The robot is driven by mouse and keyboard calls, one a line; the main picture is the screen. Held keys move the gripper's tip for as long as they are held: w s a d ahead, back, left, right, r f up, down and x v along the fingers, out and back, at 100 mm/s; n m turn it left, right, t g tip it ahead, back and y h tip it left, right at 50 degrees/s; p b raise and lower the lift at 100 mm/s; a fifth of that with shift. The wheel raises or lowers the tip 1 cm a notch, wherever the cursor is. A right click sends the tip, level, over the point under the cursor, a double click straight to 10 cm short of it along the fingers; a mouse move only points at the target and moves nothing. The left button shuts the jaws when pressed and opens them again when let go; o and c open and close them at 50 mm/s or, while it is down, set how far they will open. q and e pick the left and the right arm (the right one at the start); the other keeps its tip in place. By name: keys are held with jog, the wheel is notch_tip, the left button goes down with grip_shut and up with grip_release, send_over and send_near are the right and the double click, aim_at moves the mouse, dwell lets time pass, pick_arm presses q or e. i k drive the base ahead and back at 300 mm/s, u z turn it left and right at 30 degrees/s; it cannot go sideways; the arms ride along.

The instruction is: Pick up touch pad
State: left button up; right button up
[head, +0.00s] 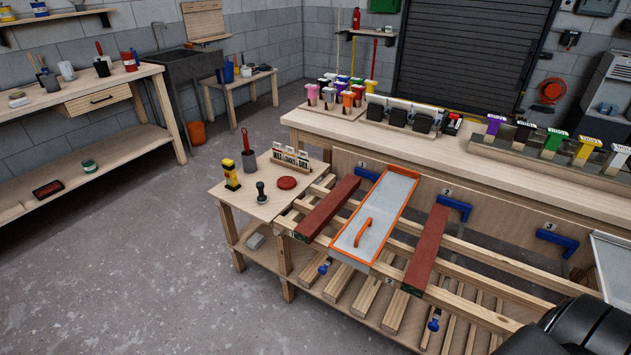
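On the small wooden side table stands a black knob-handled pad, like a stamp (261,193), upright. Beside it to the right lies a flat round red disc (287,183). Either could be the touch pad; I cannot tell for certain. Neither is held. A dark, rounded part of my own arm fills the bottom right corner, far from both. No gripper fingers show in this view.
A yellow and black tool (231,175), a dark cup with a red handle (248,158) and a label stand (290,158) share the side table. Right of it, red battens (327,207) (427,249) and an orange-rimmed tray (378,212) lie across rails.

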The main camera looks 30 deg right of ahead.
aim_at(262, 199)
jog(key=z, duration=0.8)
jog(key=i, duration=0.7)
jog(key=z, duration=0.65)
